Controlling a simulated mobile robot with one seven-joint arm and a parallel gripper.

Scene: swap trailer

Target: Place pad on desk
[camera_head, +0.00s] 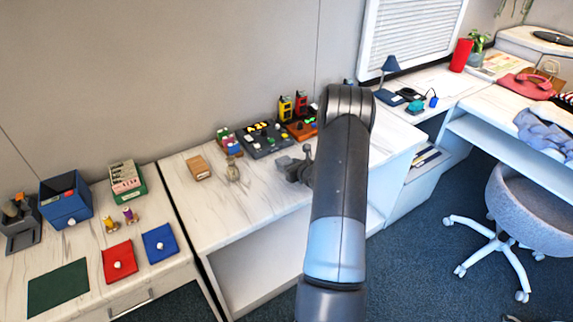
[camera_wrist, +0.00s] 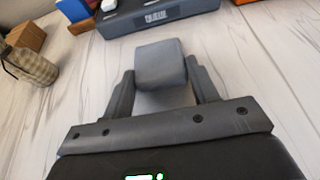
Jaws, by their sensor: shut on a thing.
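My gripper (camera_head: 290,167) is low over the white marble-patterned desk (camera_head: 262,205), in the middle of the head view. In the wrist view its two dark fingers are shut on a small grey block (camera_wrist: 161,64), which may be the pad; I cannot tell for certain. The block looks smooth and square-edged. Whether it touches the desktop is unclear. Flat dark green (camera_head: 58,289), red (camera_head: 119,261) and blue (camera_head: 160,243) squares lie on the left desk.
Behind my gripper stand a grey console (camera_head: 264,138) and an orange tray (camera_head: 301,129). A glass jar (camera_head: 233,172) and a brown box (camera_head: 198,168) are to its left. The desktop in front is clear. A blue lamp (camera_head: 390,68) and a chair (camera_head: 530,205) are at right.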

